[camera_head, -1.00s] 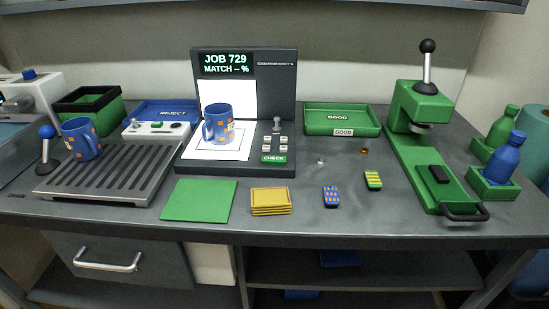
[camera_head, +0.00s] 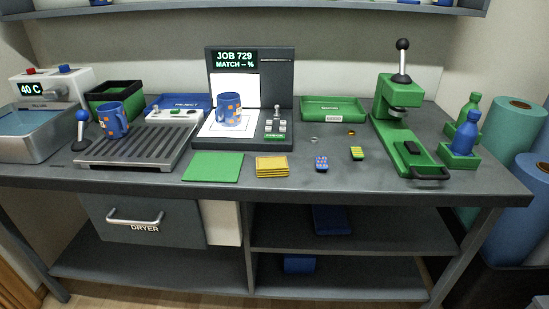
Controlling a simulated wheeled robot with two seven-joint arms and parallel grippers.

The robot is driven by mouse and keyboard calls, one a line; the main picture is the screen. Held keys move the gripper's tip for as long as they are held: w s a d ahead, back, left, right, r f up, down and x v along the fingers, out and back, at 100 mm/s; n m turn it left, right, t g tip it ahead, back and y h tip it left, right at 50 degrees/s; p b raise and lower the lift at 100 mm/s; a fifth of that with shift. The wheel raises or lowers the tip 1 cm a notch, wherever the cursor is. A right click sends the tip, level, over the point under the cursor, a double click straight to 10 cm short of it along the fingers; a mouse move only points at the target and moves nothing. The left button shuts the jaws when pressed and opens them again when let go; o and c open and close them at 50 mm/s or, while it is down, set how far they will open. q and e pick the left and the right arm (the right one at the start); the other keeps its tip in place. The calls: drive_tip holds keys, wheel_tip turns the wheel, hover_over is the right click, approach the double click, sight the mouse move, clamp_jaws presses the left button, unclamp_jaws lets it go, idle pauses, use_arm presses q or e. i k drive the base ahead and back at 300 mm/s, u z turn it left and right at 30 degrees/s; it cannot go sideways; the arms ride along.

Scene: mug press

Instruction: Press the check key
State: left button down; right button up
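The check station (camera_head: 277,75) is a dark grey unit at the back middle of the bench, with a screen (camera_head: 235,60) reading "JOB 729 MATCH -- %". A blue mug with orange squares (camera_head: 229,110) stands upright on its white pad (camera_head: 212,130). To the right of the pad are a small lever (camera_head: 277,113), several pale keys (camera_head: 275,126) and the green check key (camera_head: 275,136) at the bottom, small and hard to read now. Neither of my grippers is in view.
A second blue mug (camera_head: 113,121) stands at the slatted rack (camera_head: 134,150) on the left. A green mat (camera_head: 213,167), yellow cards (camera_head: 272,167) and two small patterned pieces lie in front. A green press (camera_head: 396,110) stands right, bottles beyond.

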sight(272, 136)
drive_tip(key=k, duration=0.75)
drive_tip(key=z, duration=0.7)
drive_tip(key=i, duration=1.3)
drive_tip(key=u, duration=0.6)
